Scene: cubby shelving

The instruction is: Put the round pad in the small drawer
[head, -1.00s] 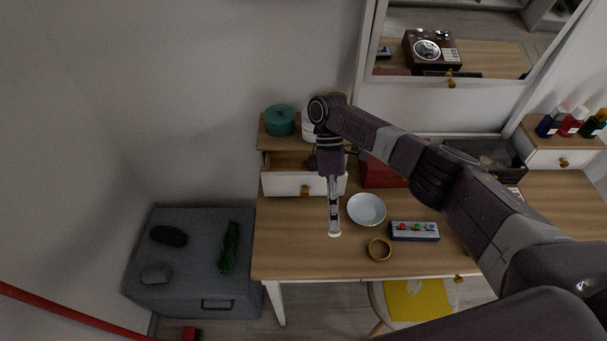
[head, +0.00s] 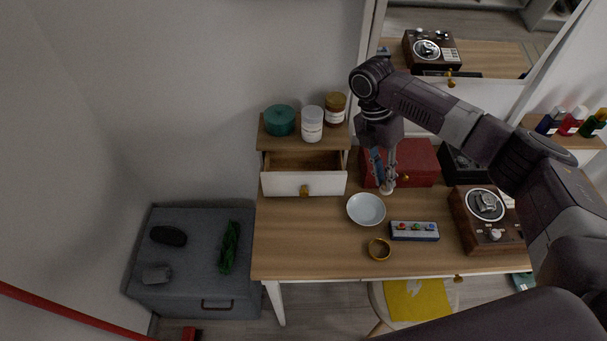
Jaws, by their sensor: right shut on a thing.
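The small drawer (head: 283,184) of the wooden-topped unit at the back left of the desk is pulled open, and its visible inside looks empty. My right gripper (head: 388,187) points down over the desk, to the right of the drawer and in front of a red box. It is shut on the round pad (head: 387,191), a small pale disc at its fingertips, mostly hidden by the fingers. My left gripper is out of view.
A white bowl (head: 366,209), a button panel (head: 414,231) and a gold ring (head: 379,249) lie on the desk. The red box (head: 420,164) stands behind the gripper, a record player (head: 487,235) at right. Jars (head: 312,125) and a green pot (head: 279,120) stand above the drawer.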

